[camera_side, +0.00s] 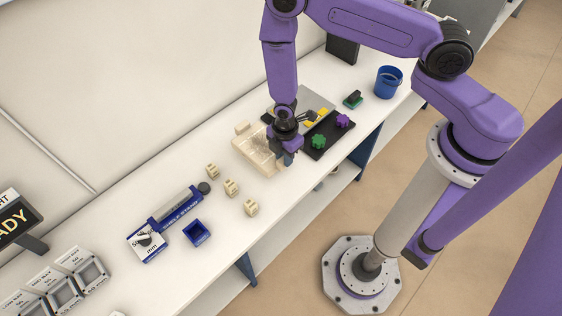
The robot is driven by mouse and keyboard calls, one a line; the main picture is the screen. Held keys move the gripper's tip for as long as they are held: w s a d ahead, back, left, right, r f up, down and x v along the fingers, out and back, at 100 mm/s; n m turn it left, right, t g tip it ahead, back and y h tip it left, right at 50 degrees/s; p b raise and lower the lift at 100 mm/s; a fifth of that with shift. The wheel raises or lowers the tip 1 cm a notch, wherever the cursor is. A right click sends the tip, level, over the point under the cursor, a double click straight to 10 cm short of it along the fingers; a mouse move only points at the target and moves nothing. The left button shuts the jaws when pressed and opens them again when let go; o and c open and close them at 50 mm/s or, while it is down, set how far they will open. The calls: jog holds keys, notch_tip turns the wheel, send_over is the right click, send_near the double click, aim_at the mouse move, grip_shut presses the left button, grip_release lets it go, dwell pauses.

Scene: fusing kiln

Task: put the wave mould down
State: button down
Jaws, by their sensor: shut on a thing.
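The wave mould (257,152) looks like a cream, ridged slab, just left of and under my gripper (286,155). My gripper points down and is shut on the mould's right side. The fingertips are small and partly hidden by the wrist. I cannot tell whether the mould touches the white bench (190,165) or hangs slightly above it.
Right of the mould lie a black tray (325,144) with green (318,142) and purple (342,121) pieces, and a grey plate with yellow pieces (318,116). Several cream blocks (231,187), a blue box (197,232) and a blue-and-white device (172,212) stand left.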

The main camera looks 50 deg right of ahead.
jog(key=shift+w+a+f, duration=0.2)
jog(key=shift+w+f, duration=0.35)
jog(key=shift+f, duration=1.65)
jog(key=c, duration=0.9)
grip_release()
jog(key=shift+f, duration=0.1)
jog(key=shift+c, duration=0.2)
jog(key=shift+s+r, duration=0.1)
jog(key=shift+r, duration=6)
